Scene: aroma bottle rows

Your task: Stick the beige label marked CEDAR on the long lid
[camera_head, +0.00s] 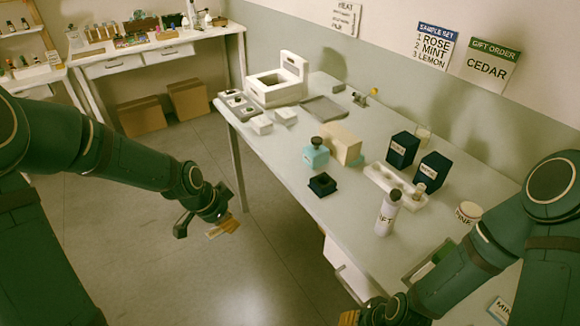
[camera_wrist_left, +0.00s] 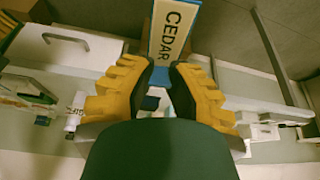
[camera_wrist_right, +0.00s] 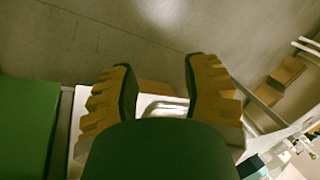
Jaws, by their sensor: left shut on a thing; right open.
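In the left wrist view the beige label (camera_wrist_left: 171,32) marked CEDAR, with blue edges, reaches out past the fingertips of my left gripper (camera_wrist_left: 161,70). The gripper is shut on it. In the head view my left gripper (camera_head: 218,227) hangs over the floor, left of the table, and the label's print cannot be read. My right gripper (camera_wrist_right: 160,78) is open and empty; it is low at the bottom edge of the head view, beside the table's front drawers. I cannot tell for sure which thing is the long lid; a flat grey piece (camera_head: 323,109) lies on the table.
The long table (camera_head: 300,185) holds a white open box (camera_head: 276,90), a teal bottle (camera_head: 316,154), a beige box (camera_head: 343,146), dark boxes (camera_head: 403,149), a white tray (camera_head: 377,176) and a white bottle (camera_head: 386,215). A wall sign (camera_head: 489,65) reads GIFT ORDER CEDAR.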

